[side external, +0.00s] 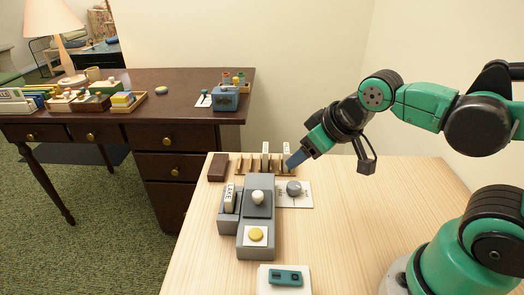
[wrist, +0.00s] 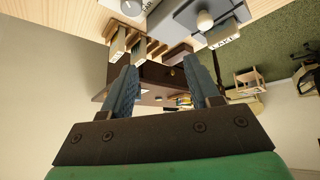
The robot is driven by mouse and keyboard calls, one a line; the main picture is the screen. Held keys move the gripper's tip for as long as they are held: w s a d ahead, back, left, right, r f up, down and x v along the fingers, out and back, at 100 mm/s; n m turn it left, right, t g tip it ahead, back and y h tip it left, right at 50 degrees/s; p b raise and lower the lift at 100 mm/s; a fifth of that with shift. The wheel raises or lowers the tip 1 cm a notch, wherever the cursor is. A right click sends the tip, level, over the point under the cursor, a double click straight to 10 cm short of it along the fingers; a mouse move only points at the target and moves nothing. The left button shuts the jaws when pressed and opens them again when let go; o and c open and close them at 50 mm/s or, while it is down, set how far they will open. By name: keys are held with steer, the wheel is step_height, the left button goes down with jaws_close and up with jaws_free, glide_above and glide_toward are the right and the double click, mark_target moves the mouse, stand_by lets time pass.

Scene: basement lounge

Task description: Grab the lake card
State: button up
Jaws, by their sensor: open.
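The lake card (side external: 229,196), a white card lettered LAKE, stands upright in the left part of a grey device (side external: 257,238). It also shows in the wrist view (wrist: 224,38), upper right, beyond the fingers. My gripper (side external: 293,161) is to the right of and behind the lake card, beside the right end of a wooden card rack (side external: 244,168). In the wrist view my gripper (wrist: 162,76) has its two blue fingers apart with nothing held between them. The lower part of the card is hidden in the device.
Two other white cards stand in the rack, one mid-rack (side external: 265,150) and one at its right end (side external: 286,148) close to my gripper. A dark brown block (side external: 218,167), a dial plate (side external: 294,194) and a teal device (side external: 286,277) also occupy the table. The table's right side is clear.

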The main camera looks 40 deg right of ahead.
mark_target(229, 194)
steer(key=w+a+f+n+h, duration=0.1)
steer(key=w+a+n, duration=0.1)
steer(key=n, duration=0.3)
steer(key=w+a+f+n+h, duration=0.1)
steer(key=w+a+n+h, duration=0.1)
steer(key=n, duration=0.4)
steer(key=w+a+f+n+g+h, duration=0.1)
steer(key=w+a+n+h, duration=0.1)
steer(key=n, duration=0.3)
steer(key=shift+a+f, duration=0.2)
steer(key=shift+f, duration=0.1)
steer(key=a+f+n+t+h, duration=0.1)
steer(key=a+n, duration=0.1)
steer(key=n, duration=0.1)
steer(key=a+f+n+t+h, duration=0.1)
steer(key=a+n, duration=0.1)
steer(key=n, duration=0.1)
steer(key=a+f+n+t+h, duration=0.1)
steer(key=a+n, duration=0.1)
steer(key=n, duration=0.1)
steer(key=shift+s+a+h, duration=0.1)
steer(key=shift+a+h, duration=0.05)
steer(key=shift+h, duration=0.25)
steer(key=shift+s+a+f+n, duration=0.2)
steer(key=shift+a+f+n, duration=0.15)
steer(key=shift+n, duration=0.25)
steer(key=shift+t+h, duration=0.3)
steer(key=shift+x, duration=2.7)
steer(key=shift+c, duration=0.2)
jaws_close()
